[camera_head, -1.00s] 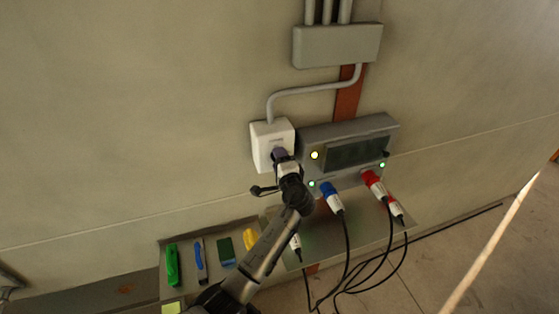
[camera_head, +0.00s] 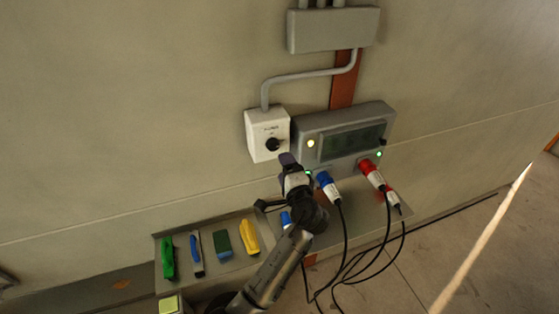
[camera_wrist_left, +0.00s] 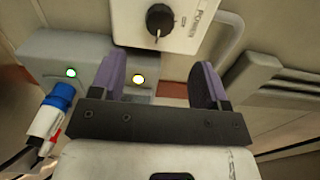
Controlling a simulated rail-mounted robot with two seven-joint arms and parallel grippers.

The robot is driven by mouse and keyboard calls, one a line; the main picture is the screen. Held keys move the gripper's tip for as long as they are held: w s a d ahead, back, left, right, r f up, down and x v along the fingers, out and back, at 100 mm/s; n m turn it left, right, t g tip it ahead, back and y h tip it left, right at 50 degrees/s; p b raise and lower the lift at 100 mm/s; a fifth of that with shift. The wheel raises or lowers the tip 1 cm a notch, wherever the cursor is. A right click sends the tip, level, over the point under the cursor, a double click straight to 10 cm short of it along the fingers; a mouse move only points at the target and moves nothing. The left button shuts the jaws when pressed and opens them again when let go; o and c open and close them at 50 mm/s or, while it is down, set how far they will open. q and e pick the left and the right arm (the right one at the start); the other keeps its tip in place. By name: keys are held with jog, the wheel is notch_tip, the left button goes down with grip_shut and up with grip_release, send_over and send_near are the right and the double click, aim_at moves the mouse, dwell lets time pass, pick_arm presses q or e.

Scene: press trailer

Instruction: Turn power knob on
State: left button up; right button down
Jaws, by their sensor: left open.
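The black power knob (camera_head: 272,144) sits on the front of a white power box (camera_head: 257,124) on the wall. In the left wrist view the knob (camera_wrist_left: 160,19) is on the white box (camera_wrist_left: 188,34) at the top, with the word POWER beside it. My left gripper (camera_head: 287,160) is just below and right of the box in the head view, apart from the knob. In the left wrist view its two purple fingers (camera_wrist_left: 160,80) are spread with nothing between them, and the knob lies beyond them. My right gripper is not in view.
A grey panel (camera_head: 315,128) with a dark screen and lit lamps is right of the box. Blue (camera_head: 326,181) and red (camera_head: 371,172) plugs with black cables stick out below it. A tray (camera_head: 184,233) with several coloured tools is lower left.

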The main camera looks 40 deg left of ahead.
pick_arm(q)
jog(key=shift+b+v, duration=0.45)
jog(key=shift+v, duration=1.95)
jog(key=s+d+f+n+h+p, duration=0.2)
jog(key=s+d+h, duration=0.1)
jog(key=s+h, duration=0.25)
jog(key=s+d+f+n+g+h+p, duration=0.1)
jog(key=s+d+h+p, duration=0.15)
jog(key=s+h, duration=0.35)
jog(key=s+d+f+n+h+p, duration=0.2)
jog(key=s+d+h, duration=0.2)
jog(key=s, duration=0.3)
jog(key=s+a+f+g+p, duration=0.1)
jog(key=s+f+g+p, duration=0.1)
jog(key=s, duration=0.6)
jog(key=s+a+f+g+p, duration=0.1)
jog(key=s+f+g+p, duration=0.1)
jog(key=s+f, duration=0.3)
jog(key=s+g, duration=0.1)
jog(key=s, duration=0.3)
jog(key=shift+f, duration=0.25)
